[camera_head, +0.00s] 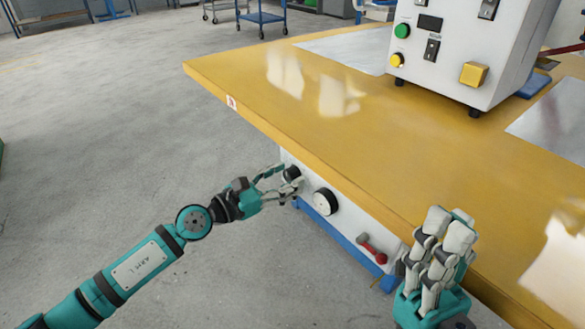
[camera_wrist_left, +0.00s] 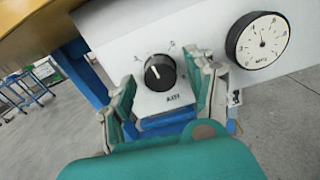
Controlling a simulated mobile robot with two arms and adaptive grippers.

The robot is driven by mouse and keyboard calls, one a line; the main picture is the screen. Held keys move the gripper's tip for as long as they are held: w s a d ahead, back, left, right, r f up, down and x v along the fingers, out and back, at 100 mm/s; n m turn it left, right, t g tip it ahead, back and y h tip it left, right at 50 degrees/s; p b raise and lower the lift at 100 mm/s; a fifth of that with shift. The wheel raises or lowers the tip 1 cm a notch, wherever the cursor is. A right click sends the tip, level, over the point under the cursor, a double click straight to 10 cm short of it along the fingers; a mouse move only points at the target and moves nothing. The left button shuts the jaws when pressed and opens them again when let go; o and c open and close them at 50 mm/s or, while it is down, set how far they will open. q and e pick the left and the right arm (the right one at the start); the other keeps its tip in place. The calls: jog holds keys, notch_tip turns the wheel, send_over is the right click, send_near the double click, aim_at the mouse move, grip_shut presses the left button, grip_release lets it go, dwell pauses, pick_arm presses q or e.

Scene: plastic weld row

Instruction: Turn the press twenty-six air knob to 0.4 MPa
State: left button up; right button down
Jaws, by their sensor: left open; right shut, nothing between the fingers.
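The black air knob (camera_wrist_left: 160,73) sits on a white panel under the table edge, with scale marks around it and a white pointer line. In the left wrist view it lies between the open fingers of my left gripper (camera_wrist_left: 165,92); I cannot tell whether they touch it. In the head view my left gripper (camera_head: 283,186) is at the knob (camera_head: 291,174), partly covering it. A round gauge (camera_wrist_left: 258,41) with a white dial and black rim is beside the knob; its numbers are too small to read. It also shows in the head view (camera_head: 325,202). My right gripper (camera_head: 440,245) is shut and empty.
A yellow table (camera_head: 330,140) carries a white control box (camera_head: 455,50) with buttons. A red-handled valve (camera_head: 371,249) sits on the front panel, right of the gauge. Blue carts (camera_head: 262,17) stand far back. The grey floor at left is clear.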

pick_arm(q)
jog(key=c, duration=1.1)
jog(key=shift+r+n+p, duration=0.2)
jog(key=shift+n+p, duration=0.3)
jog(key=shift+p, duration=0.2)
jog(key=shift+c, duration=0.2)
jog(key=shift+n, duration=0.3)
jog(key=shift+f, duration=0.2)
jog(key=o, duration=1.1)
jog(key=shift+o, duration=0.2)
